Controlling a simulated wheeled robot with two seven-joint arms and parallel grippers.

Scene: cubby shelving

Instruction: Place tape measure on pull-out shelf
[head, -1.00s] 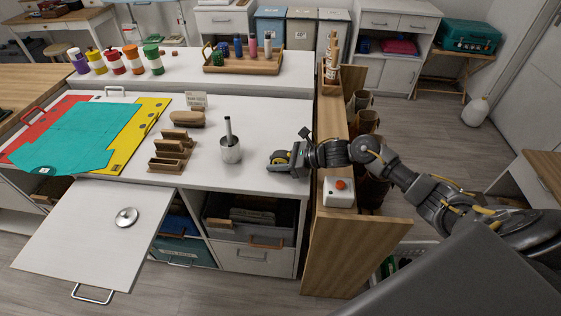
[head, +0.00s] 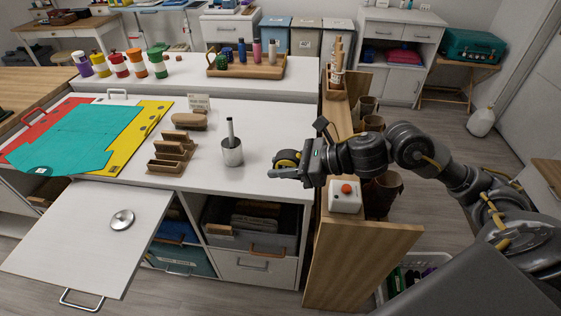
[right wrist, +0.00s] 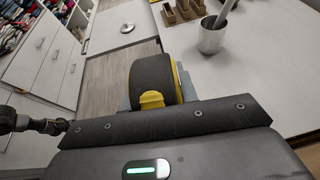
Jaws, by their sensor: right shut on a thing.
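The tape measure (right wrist: 155,82), black and yellow, is held in my right gripper (head: 287,168); in the head view the tape measure (head: 286,158) shows just above the fingers, partly hidden. My right gripper is shut on it, over the right part of the white counter. The white pull-out shelf (head: 75,245) extends from the counter front at the lower left, with a round metal lid-like disc (head: 122,220) on it. The shelf and disc also appear at the top of the right wrist view.
A metal cup with a rod (head: 232,152) stands left of my right gripper. A wooden slotted holder (head: 171,158) and a brush (head: 190,121) stand farther left. A wooden partition with a red-button box (head: 345,197) is at the right. Most of the pull-out shelf is bare.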

